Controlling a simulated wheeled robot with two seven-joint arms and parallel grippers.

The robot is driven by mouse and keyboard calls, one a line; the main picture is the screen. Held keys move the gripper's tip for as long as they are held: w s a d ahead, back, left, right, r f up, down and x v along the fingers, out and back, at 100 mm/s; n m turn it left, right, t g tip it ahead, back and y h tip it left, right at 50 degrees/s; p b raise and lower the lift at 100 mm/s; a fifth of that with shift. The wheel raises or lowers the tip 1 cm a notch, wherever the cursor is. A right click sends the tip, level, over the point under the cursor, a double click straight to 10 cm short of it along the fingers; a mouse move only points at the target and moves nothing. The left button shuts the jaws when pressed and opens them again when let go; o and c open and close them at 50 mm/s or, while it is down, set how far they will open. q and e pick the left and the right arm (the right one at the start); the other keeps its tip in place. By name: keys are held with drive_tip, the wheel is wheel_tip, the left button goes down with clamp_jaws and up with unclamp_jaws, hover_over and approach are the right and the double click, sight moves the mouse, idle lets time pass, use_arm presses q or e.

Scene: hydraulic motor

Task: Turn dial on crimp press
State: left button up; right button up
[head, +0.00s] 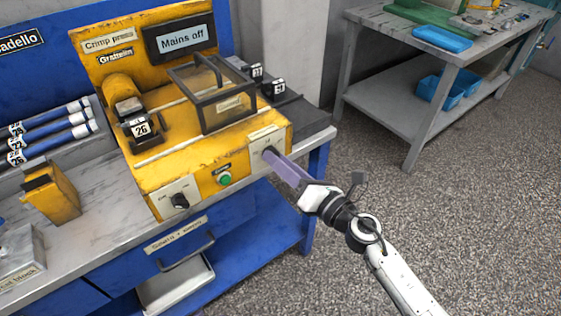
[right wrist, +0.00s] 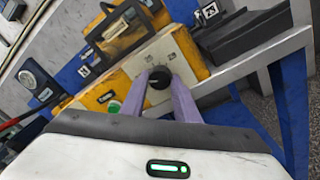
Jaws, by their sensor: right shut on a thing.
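The yellow crimp press (head: 160,180) stands on the workbench, and its screen (head: 181,38) reads "Mains off". My right gripper (head: 269,154) reaches its front right corner with purple fingers. In the right wrist view the two fingers are closed around a black dial (right wrist: 159,77) on a pale plate (right wrist: 172,48). In the head view the fingers mostly hide this dial. A second black knob (head: 180,201) on a plate sits at the press's lower left front. A green button (head: 224,180) lies between them. My left gripper is not in view.
Blue-and-white tubes (head: 50,132) and a yellow block (head: 50,192) lie left. A grey table (head: 430,80) with blue trays stands back right. Floor on the right is clear.

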drive_tip(key=shift+m, duration=0.3)
drive_tip(key=m+t+p, duration=0.1)
drive_tip(key=m+p, duration=0.1)
drive_tip(key=m, duration=0.9)
drive_tip(key=shift+f, duration=0.1)
drive_tip(key=shift+m, duration=0.3)
drive_tip(key=o, duration=1)
drive_tip(key=shift+s, duration=0.1)
drive_tip(key=shift+o, duration=0.2)
